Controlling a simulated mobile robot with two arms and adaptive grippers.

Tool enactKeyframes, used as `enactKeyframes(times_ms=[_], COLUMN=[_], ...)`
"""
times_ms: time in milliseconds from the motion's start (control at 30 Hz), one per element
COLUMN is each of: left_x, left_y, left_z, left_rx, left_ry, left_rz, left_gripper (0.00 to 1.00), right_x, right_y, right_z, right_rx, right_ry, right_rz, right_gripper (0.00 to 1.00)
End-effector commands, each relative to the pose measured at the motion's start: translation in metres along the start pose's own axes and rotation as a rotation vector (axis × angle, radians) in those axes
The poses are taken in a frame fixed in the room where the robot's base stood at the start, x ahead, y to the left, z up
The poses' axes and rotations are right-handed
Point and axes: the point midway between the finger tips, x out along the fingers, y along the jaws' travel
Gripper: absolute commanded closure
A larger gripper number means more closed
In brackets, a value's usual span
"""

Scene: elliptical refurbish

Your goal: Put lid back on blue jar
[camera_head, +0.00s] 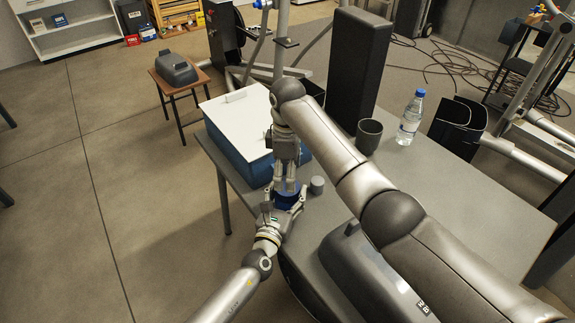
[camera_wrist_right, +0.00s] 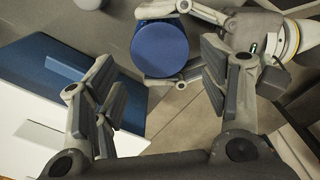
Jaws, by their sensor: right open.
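The blue jar (camera_head: 287,199) is at the left edge of the grey table, partly hidden by my grippers. In the right wrist view, its flat round blue top (camera_wrist_right: 160,48) faces the camera with no opening visible. I cannot tell a separate lid from the jar. My left gripper (camera_head: 283,212) comes in from below, its fingers on opposite sides of the jar and closed on it; it also shows in the right wrist view (camera_wrist_right: 172,48). My right gripper (camera_head: 288,186) points down just above the jar; its fingers (camera_wrist_right: 158,95) are wide apart with nothing between them.
A blue box with a white top (camera_head: 240,115) stands behind the grippers. A small grey cylinder (camera_head: 317,185) is just right of the jar. A dark mug (camera_head: 368,136), a bottle (camera_head: 410,118) and a tall black block (camera_head: 357,65) stand farther back. The table's right part (camera_head: 480,205) is clear.

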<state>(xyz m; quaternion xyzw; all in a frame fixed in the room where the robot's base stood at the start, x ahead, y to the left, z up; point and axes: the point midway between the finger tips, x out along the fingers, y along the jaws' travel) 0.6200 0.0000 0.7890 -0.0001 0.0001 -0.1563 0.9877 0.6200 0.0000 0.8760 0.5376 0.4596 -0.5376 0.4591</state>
Motion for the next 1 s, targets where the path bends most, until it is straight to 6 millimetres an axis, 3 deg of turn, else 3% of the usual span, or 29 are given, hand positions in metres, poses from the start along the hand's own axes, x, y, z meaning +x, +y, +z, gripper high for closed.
enactKeyframes(times_ms=[300, 733, 1000], left_x=[0.0, 0.0, 0.0], left_y=[0.0, 0.0, 0.0], left_z=[0.0, 0.0, 0.0], left_rx=[0.0, 0.0, 0.0], left_ry=[0.001, 0.0, 0.0], left_rz=[-0.001, 0.0, 0.0], left_gripper=[1.0, 1.0, 1.0], right_x=[0.046, 0.057, 0.057], right_y=[0.0, 0.0, 0.0], right_z=[0.0, 0.0, 0.0], right_rx=[0.0, 0.0, 0.0], right_ry=[-0.002, -0.001, -0.001], right_rz=[-0.002, 0.0, 0.0], right_gripper=[0.32, 0.32, 0.64])
